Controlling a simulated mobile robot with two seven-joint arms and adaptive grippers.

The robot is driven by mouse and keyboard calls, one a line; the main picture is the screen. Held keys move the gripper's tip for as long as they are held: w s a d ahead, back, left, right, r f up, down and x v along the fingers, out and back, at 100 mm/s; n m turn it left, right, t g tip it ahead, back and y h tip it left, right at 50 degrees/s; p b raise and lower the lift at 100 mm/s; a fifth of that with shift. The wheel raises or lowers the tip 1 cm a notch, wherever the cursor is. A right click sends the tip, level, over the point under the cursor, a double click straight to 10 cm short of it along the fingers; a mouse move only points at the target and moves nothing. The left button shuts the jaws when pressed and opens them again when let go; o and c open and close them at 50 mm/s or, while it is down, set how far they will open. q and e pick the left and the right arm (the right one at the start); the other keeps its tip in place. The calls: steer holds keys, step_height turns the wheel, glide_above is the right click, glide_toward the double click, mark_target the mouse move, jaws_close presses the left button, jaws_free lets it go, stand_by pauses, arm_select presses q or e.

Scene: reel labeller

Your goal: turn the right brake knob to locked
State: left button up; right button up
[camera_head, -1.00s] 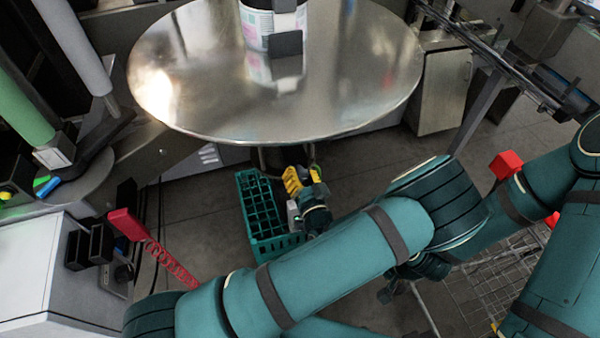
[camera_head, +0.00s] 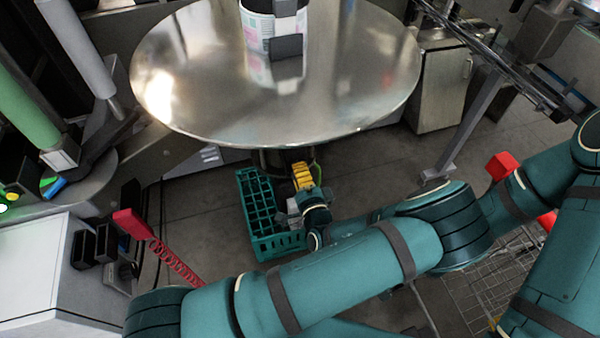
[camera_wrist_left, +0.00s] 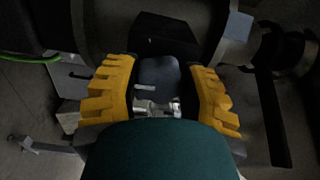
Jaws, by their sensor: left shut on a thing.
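My left gripper (camera_head: 302,177) is low under the front edge of the round metal table, its yellow fingers pointing away from me. In the left wrist view, the yellow fingers (camera_wrist_left: 160,92) are shut on a dark grey knob (camera_wrist_left: 158,72) with a short pale mark, taken as the right brake knob. The knob sits between the two fingers, and I cannot read any locked marking. In the head view the knob is hidden by the gripper and the table. My right gripper is not in view.
The round metal table (camera_head: 330,110) bears a labelled white reel (camera_head: 257,33) at its back. A green crate (camera_head: 252,200) stands on the floor left of my left gripper. A red handle (camera_head: 130,222) juts from the white cabinet (camera_head: 35,262).

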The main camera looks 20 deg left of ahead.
arm_select(q)
steer(key=m, duration=0.6)
steer(key=shift+w+r, duration=0.1)
steer(key=m, duration=0.6)
steer(key=shift+m, duration=0.3)
stand_by(0.3)
steer(key=o, duration=1.2)
